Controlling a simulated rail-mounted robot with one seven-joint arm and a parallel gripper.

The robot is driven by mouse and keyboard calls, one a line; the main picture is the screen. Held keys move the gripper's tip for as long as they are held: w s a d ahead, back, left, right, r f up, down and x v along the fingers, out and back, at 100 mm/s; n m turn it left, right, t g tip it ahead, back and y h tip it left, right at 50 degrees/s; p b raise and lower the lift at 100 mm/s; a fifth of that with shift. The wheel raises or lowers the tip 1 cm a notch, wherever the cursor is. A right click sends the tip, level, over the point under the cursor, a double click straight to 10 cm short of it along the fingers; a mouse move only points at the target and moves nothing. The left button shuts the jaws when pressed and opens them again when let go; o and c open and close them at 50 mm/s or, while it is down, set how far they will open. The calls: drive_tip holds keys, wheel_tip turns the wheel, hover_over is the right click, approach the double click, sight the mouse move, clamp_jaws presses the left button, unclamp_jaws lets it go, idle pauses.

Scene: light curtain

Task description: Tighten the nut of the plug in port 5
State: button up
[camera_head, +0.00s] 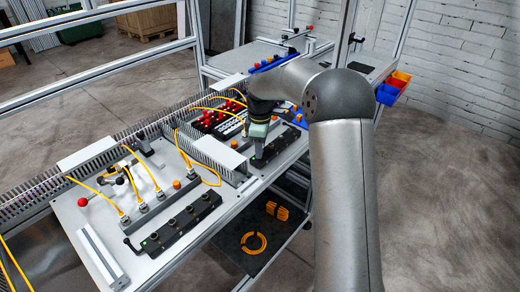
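My gripper (257,152) points down over the right part of the workbench. Its tip is close to a black block (286,142) that lies there; I cannot tell whether they touch. The fingers are too small and partly hidden to show open or shut.
A longer black block (178,226) lies along the left front edge. A black panel with red parts (215,120), grey slotted cable ducts (195,150) and loose yellow cables stand behind. A red knob (82,202) sticks up at far left. Red, yellow and blue bins (388,94) hang at right.

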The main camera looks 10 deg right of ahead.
drive_tip(key=shift+c, duration=0.4)
drive_tip(key=c, duration=0.6)
drive_tip(key=m, duration=0.5)
drive_tip(key=shift+m, duration=0.4)
drive_tip(key=m, duration=0.3)
drive_tip(key=m+p, duration=0.1)
drive_tip(key=m, duration=0.2)
drive_tip(key=shift+f+m, duration=0.2)
drive_tip(key=shift+m, duration=0.1)
drive_tip(key=o, duration=0.7)
drive_tip(key=shift+r, duration=0.15)
